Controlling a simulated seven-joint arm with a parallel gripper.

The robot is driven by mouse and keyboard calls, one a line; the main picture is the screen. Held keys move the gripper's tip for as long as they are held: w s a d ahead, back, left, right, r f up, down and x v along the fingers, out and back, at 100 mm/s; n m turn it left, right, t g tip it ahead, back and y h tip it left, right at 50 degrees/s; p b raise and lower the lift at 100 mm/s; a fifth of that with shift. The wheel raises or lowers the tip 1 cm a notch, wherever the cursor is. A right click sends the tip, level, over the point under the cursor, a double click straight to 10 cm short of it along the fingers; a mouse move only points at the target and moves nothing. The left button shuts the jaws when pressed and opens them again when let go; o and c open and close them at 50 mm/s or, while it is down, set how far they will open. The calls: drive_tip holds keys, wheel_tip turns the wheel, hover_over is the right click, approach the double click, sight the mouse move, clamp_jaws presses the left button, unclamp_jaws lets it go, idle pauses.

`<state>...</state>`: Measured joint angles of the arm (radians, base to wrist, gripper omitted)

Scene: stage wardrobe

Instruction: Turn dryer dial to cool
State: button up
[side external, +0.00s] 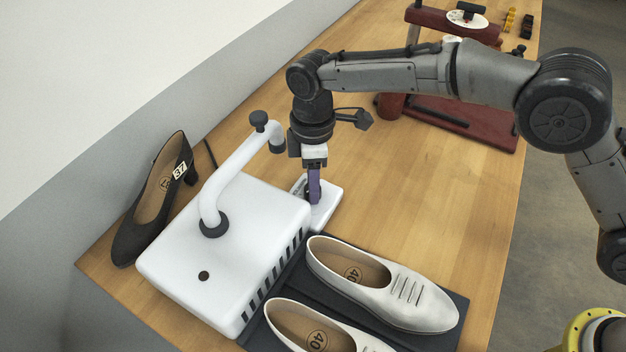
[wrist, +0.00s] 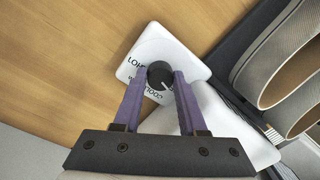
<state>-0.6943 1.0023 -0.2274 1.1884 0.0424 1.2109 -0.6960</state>
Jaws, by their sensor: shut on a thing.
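The shoe dryer is a white box (side external: 250,225) with vent slots, a dark round hole and a bent white pipe. A small white control panel (side external: 324,212) sits against its far right corner; it also shows in the wrist view (wrist: 198,72). The round black dial (wrist: 158,73) on it has a pale pointer line, angled toward the lower right of the wrist picture. Dark lettering is printed around the dial; "COOL" appears upside down below it, the rest is partly covered. My gripper (wrist: 164,78), with purple fingers, is shut on the dial, one finger each side. In the side view my gripper (side external: 313,190) hides the dial.
A pair of pale shoes (side external: 420,310) marked 40 lies on a dark mat (side external: 448,330) right of the dryer. A black heeled shoe (side external: 143,215) stands left, near the wall. A dark red device (side external: 460,125) is at the back. The wooden table's (side external: 430,200) middle is clear.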

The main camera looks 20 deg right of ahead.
clamp_jaws()
drive_tip(key=shift+m, duration=0.4)
drive_tip(key=m, duration=0.4)
drive_tip(key=shift+r, duration=0.1)
drive_tip(key=shift+m, duration=2.5)
drive_tip(key=o, duration=1)
unclamp_jaws()
drive_tip(key=shift+c, duration=0.2)
